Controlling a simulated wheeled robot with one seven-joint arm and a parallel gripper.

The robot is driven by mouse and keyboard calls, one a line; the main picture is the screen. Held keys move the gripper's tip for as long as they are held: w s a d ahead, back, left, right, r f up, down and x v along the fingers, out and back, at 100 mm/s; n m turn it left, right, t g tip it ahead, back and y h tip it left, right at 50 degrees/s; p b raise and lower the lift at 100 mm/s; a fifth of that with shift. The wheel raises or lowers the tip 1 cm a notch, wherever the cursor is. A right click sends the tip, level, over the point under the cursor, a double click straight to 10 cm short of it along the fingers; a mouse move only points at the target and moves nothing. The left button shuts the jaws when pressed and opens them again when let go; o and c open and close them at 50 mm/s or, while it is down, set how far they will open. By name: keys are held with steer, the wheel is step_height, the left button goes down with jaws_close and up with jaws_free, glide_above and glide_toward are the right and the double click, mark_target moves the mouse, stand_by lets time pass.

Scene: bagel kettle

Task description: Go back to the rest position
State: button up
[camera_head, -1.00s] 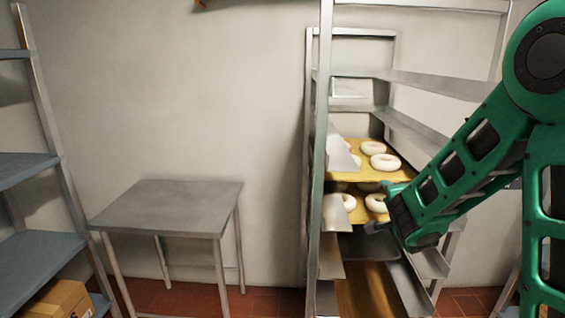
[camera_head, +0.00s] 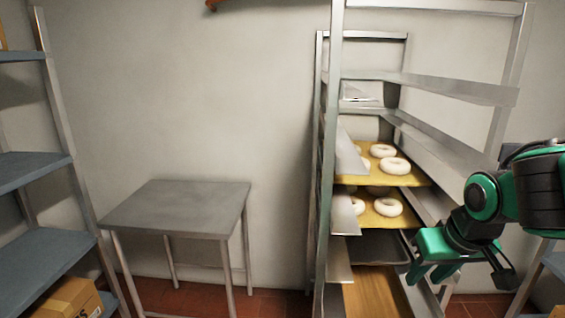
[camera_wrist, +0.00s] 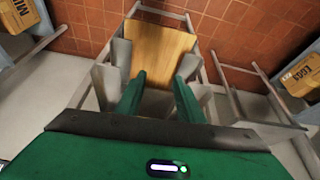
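My gripper (camera_head: 462,270) is at the right in the head view, in front of the right side of the metal rack (camera_head: 330,150). In the wrist view its two green fingers (camera_wrist: 157,95) are spread apart with nothing between them. The wrist camera looks down past the fingers at a wooden board (camera_wrist: 160,50) low in the rack. My arm is folded back at the right edge of the head view.
Bagels (camera_head: 394,165) lie on yellow boards on two rack levels. A grey metal table (camera_head: 175,208) with a bare top stands at the left. Blue shelving (camera_head: 40,250) with a cardboard box (camera_head: 68,298) is at the far left.

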steer(key=s+d+f+m+g, duration=0.1)
steer(key=s+d+m+g, duration=0.1)
steer(key=s+d, duration=0.3)
steer(key=s+d+f+m+g, duration=0.1)
steer(key=s+d+m, duration=0.3)
steer(key=s, duration=0.7)
steer(key=shift+s+d+g, duration=0.35)
steer(key=shift+d+g, duration=0.45)
steer(key=shift+d, duration=0.4)
steer(key=shift+a, duration=0.1)
